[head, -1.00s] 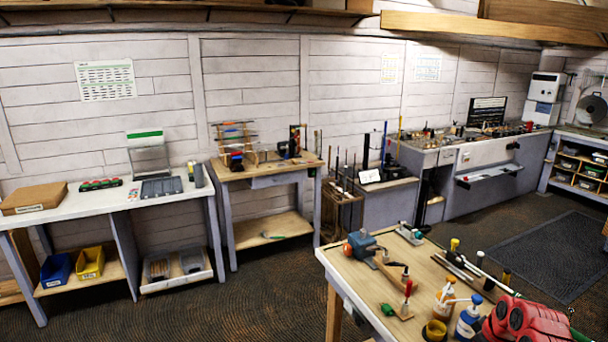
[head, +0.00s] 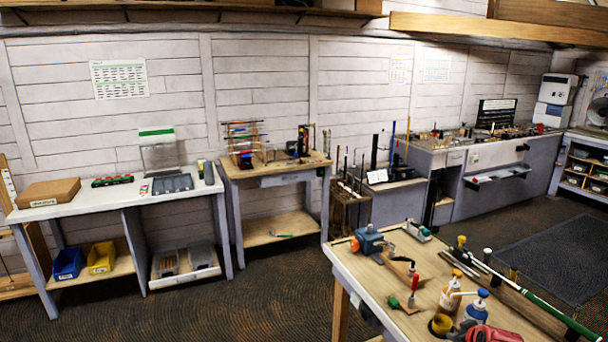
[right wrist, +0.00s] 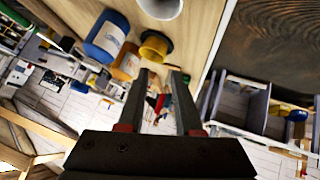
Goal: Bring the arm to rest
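My right gripper (right wrist: 163,75) shows in the right wrist view with its two dark fingers apart and nothing between them. It is tilted, with the bench top, a yellow cup and a blue-labelled bottle beyond the fingers. A golf club with a green shaft (head: 540,304) slants across the right side of that bench, apart from the red part. My left gripper is in neither view.
The front bench holds a blue vise (head: 368,240), an orange-labelled bottle (head: 450,296), a blue-capped bottle (head: 475,308) and a yellow cup (head: 441,325). Work tables line the back wall. Dark floor (head: 270,290) lies open between.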

